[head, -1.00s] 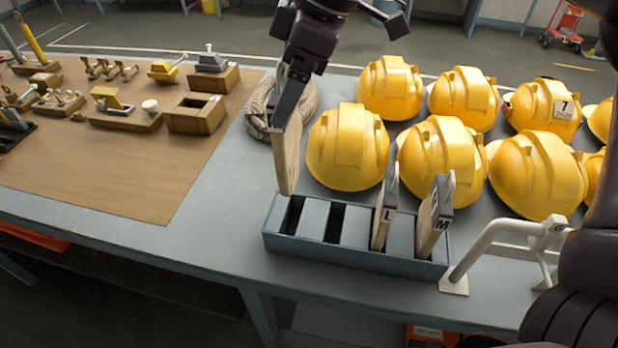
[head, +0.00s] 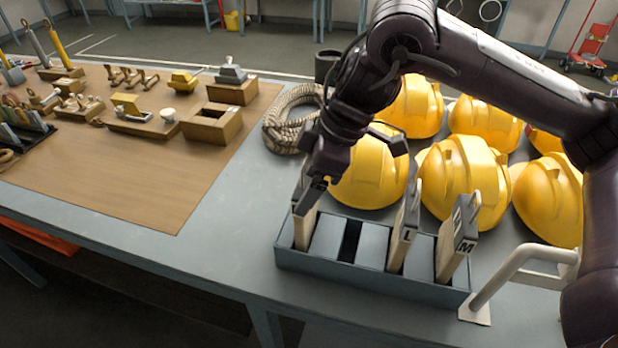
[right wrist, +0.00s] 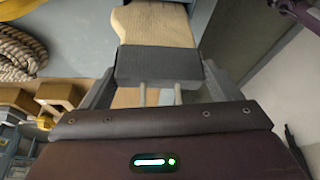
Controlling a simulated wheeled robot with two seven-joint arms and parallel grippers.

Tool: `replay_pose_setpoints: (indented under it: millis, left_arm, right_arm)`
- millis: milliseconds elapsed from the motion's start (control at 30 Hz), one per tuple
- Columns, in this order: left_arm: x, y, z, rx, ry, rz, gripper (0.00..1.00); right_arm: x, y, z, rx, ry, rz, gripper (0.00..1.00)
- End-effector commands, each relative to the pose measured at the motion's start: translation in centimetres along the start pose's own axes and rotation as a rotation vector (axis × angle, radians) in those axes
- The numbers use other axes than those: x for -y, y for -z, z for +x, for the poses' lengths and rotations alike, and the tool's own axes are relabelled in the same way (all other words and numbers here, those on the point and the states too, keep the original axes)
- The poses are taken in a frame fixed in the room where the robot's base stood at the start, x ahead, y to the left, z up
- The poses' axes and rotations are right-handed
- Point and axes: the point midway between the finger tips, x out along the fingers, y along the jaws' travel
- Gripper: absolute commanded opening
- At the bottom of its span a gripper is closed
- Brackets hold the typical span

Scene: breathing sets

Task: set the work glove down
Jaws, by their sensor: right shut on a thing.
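The work glove (head: 304,230) is beige with a dark grey cuff, and it stands upright with its lower end in the leftmost slot of the blue-grey slotted box (head: 370,281). My right gripper (head: 311,196) is shut on its upper end. In the right wrist view the cuff lies between the fingers (right wrist: 157,68), and the beige part of the glove (right wrist: 155,24) extends beyond. Whether the glove touches the slot's bottom is hidden. Two similar gloves, marked L (head: 404,235) and M (head: 457,240), stand in slots farther right. My left gripper is not in view.
Yellow helmets (head: 465,180) stand close behind the box. A coiled rope (head: 291,120) lies behind its left end. A white metal bracket (head: 520,262) stands at its right end. A brown board (head: 130,180) with tools and wooden blocks covers the left; bare table lies between.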

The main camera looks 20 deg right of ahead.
Motion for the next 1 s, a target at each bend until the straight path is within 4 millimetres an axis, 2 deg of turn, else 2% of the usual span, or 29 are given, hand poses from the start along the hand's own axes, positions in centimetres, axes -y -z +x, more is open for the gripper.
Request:
replay_pose_setpoints:
  millis: [300,333,433,767,867,1000]
  left_arm:
    - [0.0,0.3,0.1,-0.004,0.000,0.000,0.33]
    - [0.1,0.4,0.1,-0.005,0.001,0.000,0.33]
    - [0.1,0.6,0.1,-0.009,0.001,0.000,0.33]
    - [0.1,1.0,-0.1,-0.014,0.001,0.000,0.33]
    - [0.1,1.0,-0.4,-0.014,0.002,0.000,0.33]
    - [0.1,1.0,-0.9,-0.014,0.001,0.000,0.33]
  right_arm:
    - [0.0,-0.1,0.2,0.000,0.001,-0.001,0.50]
    - [0.0,-0.1,0.3,0.000,0.001,-0.001,0.85]
    - [0.0,-0.1,0.2,0.000,0.000,-0.001,0.99]
    - [0.0,0.1,-0.4,0.000,-0.002,-0.001,1.00]
    - [-0.1,0.1,-1.5,-0.001,-0.004,-0.002,1.00]
    - [-0.1,0.2,-4.1,-0.002,-0.006,-0.001,1.00]
